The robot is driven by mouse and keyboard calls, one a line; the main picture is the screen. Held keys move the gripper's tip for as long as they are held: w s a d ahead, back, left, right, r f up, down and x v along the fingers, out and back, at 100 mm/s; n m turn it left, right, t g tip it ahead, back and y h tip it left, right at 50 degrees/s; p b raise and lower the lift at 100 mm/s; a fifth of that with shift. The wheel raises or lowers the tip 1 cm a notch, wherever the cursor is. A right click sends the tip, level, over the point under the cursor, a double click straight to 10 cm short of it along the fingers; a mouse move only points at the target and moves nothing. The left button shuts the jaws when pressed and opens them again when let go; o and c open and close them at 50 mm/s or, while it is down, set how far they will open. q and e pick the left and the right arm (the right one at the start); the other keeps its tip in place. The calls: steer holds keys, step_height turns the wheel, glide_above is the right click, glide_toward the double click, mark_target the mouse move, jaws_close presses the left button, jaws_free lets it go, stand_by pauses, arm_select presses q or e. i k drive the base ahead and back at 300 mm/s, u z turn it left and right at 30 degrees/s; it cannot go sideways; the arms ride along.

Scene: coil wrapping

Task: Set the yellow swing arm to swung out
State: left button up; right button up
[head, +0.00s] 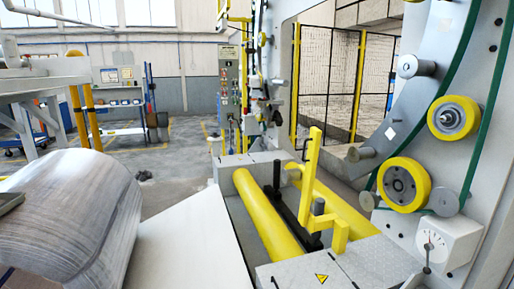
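The yellow swing arm (309,179) stands upright in the middle right of the head view. It is a flat yellow post with a short hooked piece near its upper part, joined low down to a yellow bracket (341,231). A short grey cylinder (319,206) stands beside it. The arm rises over the gap between two yellow rollers, the left one (268,215) and the right one (345,211). I cannot tell which set position it is in. Neither of my grippers can be made out in this view.
A large grey coil (75,215) fills the lower left, beside a pale sloping plate (185,245). A grey ring frame with yellow wheels (404,184) and a white dial box (447,243) stands at the right. A control cabinet (229,85) stands behind.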

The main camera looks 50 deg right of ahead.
mark_target(306, 175)
steer(key=z, duration=0.05)
steer(key=i, duration=1.05)
steer(key=z, duration=0.85)
steer(key=i, duration=0.85)
steer(key=z, duration=0.75)
